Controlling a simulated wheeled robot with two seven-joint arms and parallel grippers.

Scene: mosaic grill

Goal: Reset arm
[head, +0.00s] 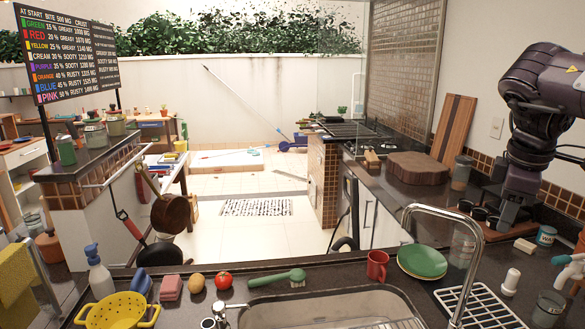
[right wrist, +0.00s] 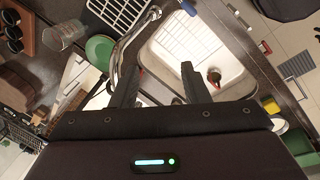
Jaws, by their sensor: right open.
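My right arm comes down at the right edge of the head view, with the dark right gripper (head: 510,215) over the counter beside the dark cup holder. In the right wrist view the right gripper (right wrist: 158,85) has its two dark fingers well apart and nothing between them. The sink (right wrist: 175,50), the tap (right wrist: 127,45) and the green plate (right wrist: 98,48) lie beyond the fingers. The exact height of the gripper above the counter is hard to tell. My left gripper is in neither view.
The front counter holds a yellow colander (head: 118,312), a tomato (head: 223,281), a green brush (head: 277,278), a red mug (head: 377,266) and a white drying rack (head: 484,308). A tall tap (head: 443,212) rises beside the sink. A wooden block (head: 419,167) sits on the right counter.

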